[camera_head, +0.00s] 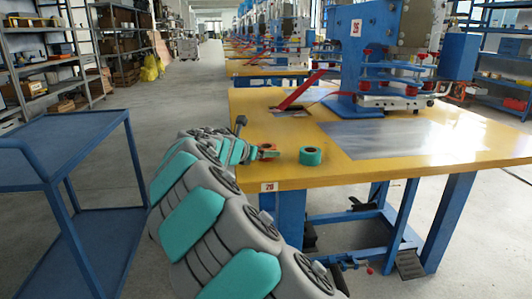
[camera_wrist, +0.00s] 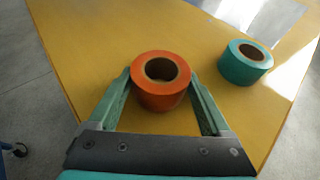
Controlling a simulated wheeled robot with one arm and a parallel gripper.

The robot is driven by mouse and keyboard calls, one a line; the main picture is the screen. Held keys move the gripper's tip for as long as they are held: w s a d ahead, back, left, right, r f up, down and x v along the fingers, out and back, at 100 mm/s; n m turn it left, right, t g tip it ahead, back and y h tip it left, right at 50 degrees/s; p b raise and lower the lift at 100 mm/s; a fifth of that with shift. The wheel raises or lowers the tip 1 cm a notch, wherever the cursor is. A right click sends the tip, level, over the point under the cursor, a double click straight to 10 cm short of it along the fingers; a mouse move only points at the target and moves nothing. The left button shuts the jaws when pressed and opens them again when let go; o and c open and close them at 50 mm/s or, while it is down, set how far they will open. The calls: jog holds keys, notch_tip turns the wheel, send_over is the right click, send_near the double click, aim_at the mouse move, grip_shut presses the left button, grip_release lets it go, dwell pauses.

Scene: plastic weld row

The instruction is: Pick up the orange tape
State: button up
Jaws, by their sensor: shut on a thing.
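The orange tape (camera_wrist: 160,98) is a roll with a dark hollow core. In the wrist view it sits between the two fingers of my gripper (camera_wrist: 160,88), which are shut on its sides. In the head view the orange tape (camera_head: 267,152) shows at the left front corner of the yellow table, partly hidden by my gripper (camera_head: 262,152). I cannot tell whether it touches the tabletop or is slightly above it.
A teal tape roll (camera_head: 311,156) stands close to the right of the orange one; it also shows in the wrist view (camera_wrist: 245,64). The yellow table (camera_head: 370,172) carries a grey metal plate (camera_head: 385,139) and a blue machine (camera_head: 365,50). A blue cart (camera_head: 65,150) stands at the left.

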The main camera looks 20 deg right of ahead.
jog(key=c, duration=0.4)
jog(key=shift+o, duration=0.2)
